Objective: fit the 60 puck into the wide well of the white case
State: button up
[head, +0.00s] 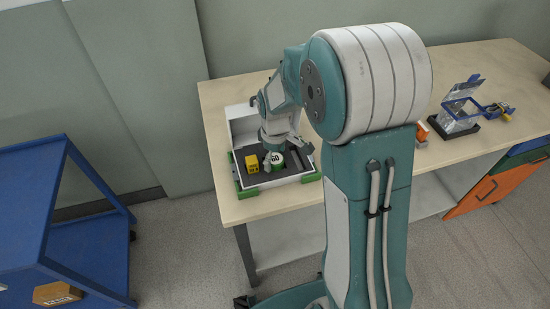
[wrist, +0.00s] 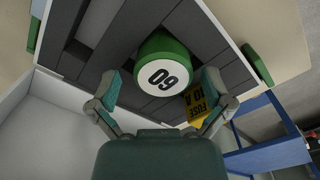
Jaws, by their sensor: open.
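The 60 puck (head: 275,159) is a green cylinder with a white face marked 60. It stands upright at the dark grey insert of the open white case (head: 240,126); in the wrist view the puck (wrist: 165,72) shows much of its green side above the insert. I cannot tell whether its base sits in the wide well. My gripper (head: 285,156) is over the case, open. In the wrist view my gripper (wrist: 161,88) has one finger on each side of the puck, with gaps visible. The puck hides the insert beneath it.
A yellow fuse block (head: 252,164) marked 10 A (wrist: 198,106) stands in the case beside the puck, close to one finger. Green holders (head: 311,177) sit at the case's corners. A clear-lidded box (head: 458,118) is farther right on the table. A blue cart (head: 70,235) stands left.

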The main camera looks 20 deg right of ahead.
aim_at(274, 158)
notch_tip(274, 158, up, 11)
jog(key=s+r+m+t, duration=0.2)
jog(key=s+r+m, duration=0.2)
jog(key=s, duration=0.6)
jog(key=s+r+m+t, duration=0.3)
jog(key=s+r+m, duration=0.2)
jog(key=s, duration=0.6)
jog(key=shift+a+t, duration=0.15)
jog(key=shift+t, duration=0.15)
jog(key=shift+r, duration=0.1)
